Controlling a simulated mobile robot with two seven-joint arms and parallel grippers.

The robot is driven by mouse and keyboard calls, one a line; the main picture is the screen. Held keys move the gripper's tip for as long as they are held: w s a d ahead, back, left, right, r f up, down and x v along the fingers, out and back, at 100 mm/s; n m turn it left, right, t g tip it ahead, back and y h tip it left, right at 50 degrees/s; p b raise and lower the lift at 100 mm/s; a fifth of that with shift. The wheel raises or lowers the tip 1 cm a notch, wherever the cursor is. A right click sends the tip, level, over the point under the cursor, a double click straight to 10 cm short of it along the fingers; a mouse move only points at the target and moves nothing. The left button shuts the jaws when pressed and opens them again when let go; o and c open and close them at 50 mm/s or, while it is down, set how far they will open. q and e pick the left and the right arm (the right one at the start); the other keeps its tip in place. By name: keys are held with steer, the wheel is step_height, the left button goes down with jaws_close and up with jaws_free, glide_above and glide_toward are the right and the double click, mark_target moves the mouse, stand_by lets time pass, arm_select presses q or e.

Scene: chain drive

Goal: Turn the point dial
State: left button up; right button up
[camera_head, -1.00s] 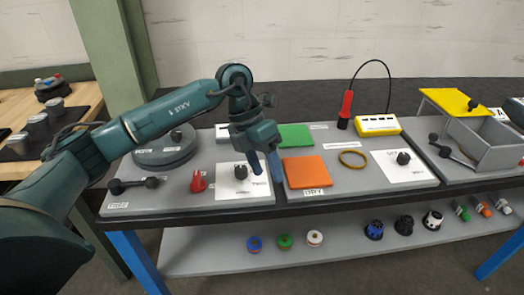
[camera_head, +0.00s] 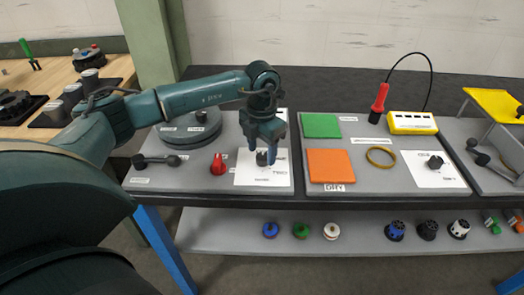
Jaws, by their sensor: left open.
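Two black knobs stand on white cards on the grey bench panels, and their small labels are too small for me to read. The near knob (camera_head: 262,159) sits on the left white card (camera_head: 280,178). The other knob (camera_head: 435,162) sits on the right white card (camera_head: 452,180). My left gripper (camera_head: 262,154) is open and points down at the near knob, with its fingertips on either side of it in the picture. Whether they touch the knob I cannot tell. My right gripper is out of view.
A red pointed knob (camera_head: 218,165) stands close on the left, with a black bar handle (camera_head: 157,161) beyond it. A round grey disc (camera_head: 190,128) lies behind. Orange (camera_head: 330,166) and green (camera_head: 321,125) squares lie to the right. A yellow meter (camera_head: 412,123) stands farther right.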

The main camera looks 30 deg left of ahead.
arm_select(q)
steer(key=shift+f, duration=0.8)
steer(key=shift+c, duration=0.2)
steer(key=c, duration=0.9)
